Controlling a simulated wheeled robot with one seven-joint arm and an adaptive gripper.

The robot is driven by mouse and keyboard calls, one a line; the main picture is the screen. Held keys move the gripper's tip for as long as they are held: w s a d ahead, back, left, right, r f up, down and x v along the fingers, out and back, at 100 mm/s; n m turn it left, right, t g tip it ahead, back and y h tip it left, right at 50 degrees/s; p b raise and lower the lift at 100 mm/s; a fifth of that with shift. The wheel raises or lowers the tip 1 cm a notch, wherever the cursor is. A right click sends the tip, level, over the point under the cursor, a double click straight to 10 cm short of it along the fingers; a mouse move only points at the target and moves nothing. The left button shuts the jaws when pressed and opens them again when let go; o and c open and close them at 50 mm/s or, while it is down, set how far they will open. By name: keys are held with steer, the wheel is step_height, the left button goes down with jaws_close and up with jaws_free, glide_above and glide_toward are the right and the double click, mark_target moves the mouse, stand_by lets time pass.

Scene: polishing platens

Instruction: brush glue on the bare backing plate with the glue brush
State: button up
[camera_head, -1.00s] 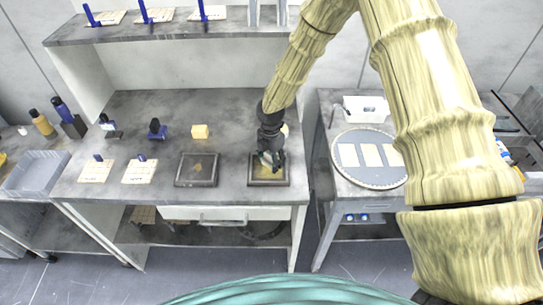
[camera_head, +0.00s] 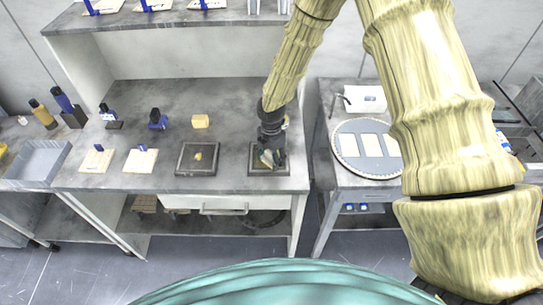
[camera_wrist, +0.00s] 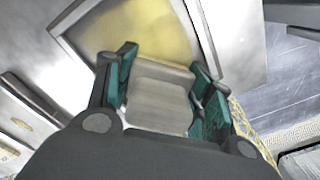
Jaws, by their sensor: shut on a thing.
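My gripper (camera_head: 268,160) is over the right dark-framed plate (camera_head: 284,171) on the bench. In the wrist view its teal finger pads are shut on a pale grey-beige block (camera_wrist: 160,97), which I take to be the glue brush. The brush's lower end is hidden, so I cannot tell whether it touches the plate. Beyond it, the wrist view shows a yellow patch (camera_wrist: 150,38) inside the plate's frame. A second dark-framed plate (camera_head: 184,168) lies to the left, with a small yellowish spot at its middle.
A yellow block (camera_head: 200,121) and dark-blue-topped tools (camera_head: 157,120) stand behind the plates. Pale sheets (camera_head: 95,162) lie at the left. A round disc (camera_head: 350,165) with pale strips is on the right table. A shelf (camera_head: 180,26) runs above the bench.

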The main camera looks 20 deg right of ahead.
steer(key=shift+w+d+f, duration=0.1)
steer(key=shift+w+d, duration=0.15)
steer(key=shift+w, duration=0.65)
steer(key=shift+w+d, duration=0.3)
steer(key=shift+w, duration=0.55)
steer(key=shift+w+d+f, duration=0.1)
steer(key=shift+w+d, duration=0.15)
steer(key=shift+w, duration=0.65)
steer(key=shift+s+a+f+p, duration=0.1)
steer(key=shift+s+a+p, duration=0.05)
steer(key=shift+s, duration=0.35)
steer(key=shift+s+a+p, duration=0.1)
steer(key=shift+s+p, duration=0.05)
steer(key=shift+s, duration=0.3)
steer(key=shift+s+a, duration=0.25)
steer(key=shift+s, duration=0.3)
steer(key=shift+s, duration=0.1)
